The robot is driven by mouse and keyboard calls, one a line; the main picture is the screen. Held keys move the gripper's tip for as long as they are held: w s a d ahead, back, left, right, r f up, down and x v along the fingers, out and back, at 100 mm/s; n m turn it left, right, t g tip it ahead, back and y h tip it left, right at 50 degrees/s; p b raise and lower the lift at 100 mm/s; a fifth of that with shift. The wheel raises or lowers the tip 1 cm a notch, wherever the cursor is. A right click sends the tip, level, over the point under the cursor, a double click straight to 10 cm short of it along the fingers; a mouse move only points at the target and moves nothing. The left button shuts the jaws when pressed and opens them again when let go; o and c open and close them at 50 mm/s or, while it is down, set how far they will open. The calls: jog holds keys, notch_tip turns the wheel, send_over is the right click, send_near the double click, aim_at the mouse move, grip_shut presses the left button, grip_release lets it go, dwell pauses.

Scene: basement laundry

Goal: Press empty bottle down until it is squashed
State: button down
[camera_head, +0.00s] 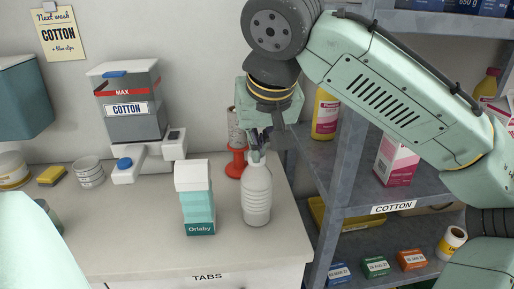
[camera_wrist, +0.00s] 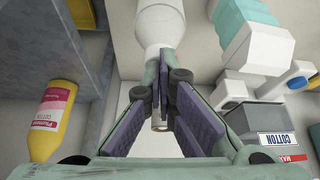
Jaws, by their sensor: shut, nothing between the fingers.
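The pale, ribbed empty bottle (camera_head: 257,195) stands upright on the countertop, right of the white-and-teal Orisity carton (camera_head: 198,205). It looks unsquashed. My gripper (camera_head: 257,155) points down directly over the bottle's top, with its fingers shut and nothing between them. In the wrist view, the bottle (camera_wrist: 160,25) is at the top centre, its narrow end toward my fingertips (camera_wrist: 166,60). The fingertips overlap the neck in both views; I cannot tell whether they touch it. The fingers hide part of the bottle's top.
A dispenser marked COTTON (camera_head: 130,105) and a scale-like white base (camera_head: 145,165) stand behind left. A red-based stand (camera_head: 236,163) is just behind the bottle. Grey shelving (camera_head: 345,150) closes off the right side. The counter front (camera_head: 130,255) is fairly clear.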

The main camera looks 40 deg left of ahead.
aim_at(259, 166)
notch_tip(259, 166, down, 5)
jog(key=b, duration=0.2)
jog(key=shift+r+b, duration=0.1)
jog(key=shift+b, duration=0.2)
jog(key=shift+r, duration=0.25)
jog(key=shift+d+r+p, duration=0.1)
jog(key=shift+p, duration=0.2)
jog(key=shift+s+d+r+p, duration=0.25)
jog(key=shift+s+d, duration=0.2)
jog(key=shift+d, duration=0.15)
jog(key=shift+s+d+r+p, duration=0.2)
jog(key=shift+s+d, duration=0.2)
jog(key=shift+d, duration=0.15)
jog(key=shift+r, duration=0.1)
jog(key=v, duration=1.1)
jog(key=shift+d+r, duration=0.2)
jog(key=shift+r, duration=0.15)
jog(key=shift+s+f, duration=0.1)
